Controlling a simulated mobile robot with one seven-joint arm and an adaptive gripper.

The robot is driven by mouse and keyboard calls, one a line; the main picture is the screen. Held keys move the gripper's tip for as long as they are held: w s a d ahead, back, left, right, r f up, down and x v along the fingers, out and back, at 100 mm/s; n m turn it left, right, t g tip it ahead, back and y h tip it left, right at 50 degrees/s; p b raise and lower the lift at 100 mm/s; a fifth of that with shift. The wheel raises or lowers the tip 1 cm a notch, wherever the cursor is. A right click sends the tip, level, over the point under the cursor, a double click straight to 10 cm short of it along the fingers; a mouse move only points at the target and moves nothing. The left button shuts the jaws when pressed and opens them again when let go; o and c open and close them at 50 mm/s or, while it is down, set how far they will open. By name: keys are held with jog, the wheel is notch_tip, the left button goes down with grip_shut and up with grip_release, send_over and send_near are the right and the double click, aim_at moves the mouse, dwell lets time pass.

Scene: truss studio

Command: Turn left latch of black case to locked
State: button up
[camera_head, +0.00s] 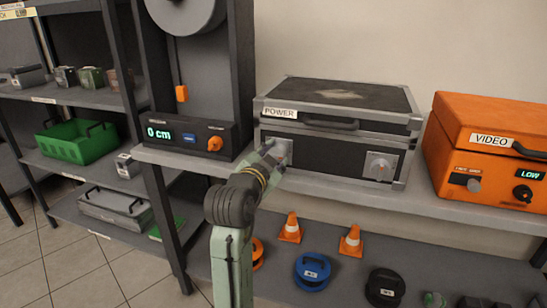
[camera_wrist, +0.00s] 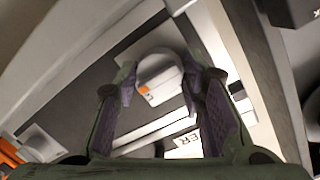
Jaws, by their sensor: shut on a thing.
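The black case (camera_head: 332,152) with silver edges and a POWER label stands on the shelf, lid down. Its left latch (camera_head: 284,147) is on a light plate at the front's left end, partly hidden by my gripper (camera_head: 272,158). In the wrist view, my gripper (camera_wrist: 161,88) has its two fingers on either side of the latch's pale round knob (camera_wrist: 158,70), shut on it. A small orange mark shows on the knob. The right latch (camera_head: 380,166) is in full view, with nothing on it.
An orange VIDEO case (camera_head: 487,145) stands to the right, and a black unit with a 0 cm display (camera_head: 190,137) to the left. Orange cones (camera_head: 290,229) and a blue coil (camera_head: 312,271) sit on the lower shelf. The case's front handle (camera_head: 329,122) juts out.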

jog(key=o, duration=1.1)
jog(key=shift+o, duration=0.2)
jog(key=v, duration=1.2)
